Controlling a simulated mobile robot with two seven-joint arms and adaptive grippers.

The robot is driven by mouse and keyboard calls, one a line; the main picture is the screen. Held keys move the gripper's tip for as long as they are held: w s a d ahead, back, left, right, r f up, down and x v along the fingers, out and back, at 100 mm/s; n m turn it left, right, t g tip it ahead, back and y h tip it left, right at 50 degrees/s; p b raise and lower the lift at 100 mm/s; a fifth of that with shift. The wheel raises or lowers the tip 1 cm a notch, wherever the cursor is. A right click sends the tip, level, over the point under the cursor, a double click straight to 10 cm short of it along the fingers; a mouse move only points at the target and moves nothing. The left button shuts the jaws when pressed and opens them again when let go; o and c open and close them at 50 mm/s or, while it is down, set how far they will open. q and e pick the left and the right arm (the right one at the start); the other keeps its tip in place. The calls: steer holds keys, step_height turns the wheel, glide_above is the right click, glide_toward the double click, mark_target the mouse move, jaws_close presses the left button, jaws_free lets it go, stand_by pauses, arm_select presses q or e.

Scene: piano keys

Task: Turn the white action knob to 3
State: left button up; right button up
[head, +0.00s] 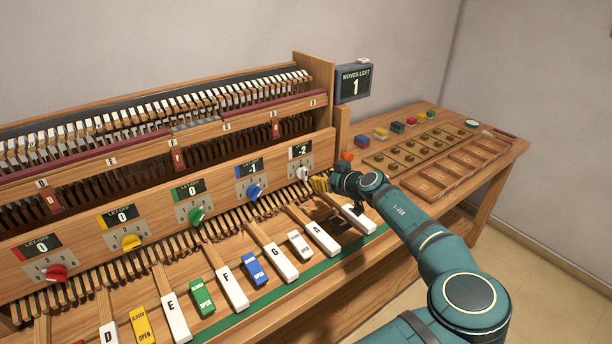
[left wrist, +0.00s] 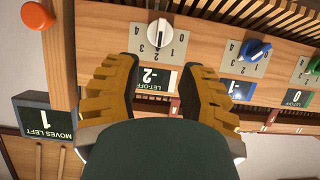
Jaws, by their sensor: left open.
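The white action knob (head: 302,173) sits on the rightmost grey dial plate of the wooden panel, under a display (head: 301,149) reading -2. In the left wrist view, which is upside down, the white knob (left wrist: 159,34) lies just beyond the fingertips, in line with the gap. My left gripper (head: 319,184), with yellow ridged fingers, is close to the right of the knob in the head view. It also shows in the left wrist view (left wrist: 160,68), open and empty. My right gripper is not seen.
Blue (head: 254,193), green (head: 196,215), yellow (head: 131,242) and red (head: 55,273) knobs line the panel to the left. A sign (head: 354,84) reads MOVES LEFT 1. Keys spread below the panel. An orange knob (left wrist: 38,16) is nearby.

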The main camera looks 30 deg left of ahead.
mark_target(306, 174)
arm_select(q)
steer(key=x, duration=1)
steer(key=shift+d, duration=0.1)
jaws_close()
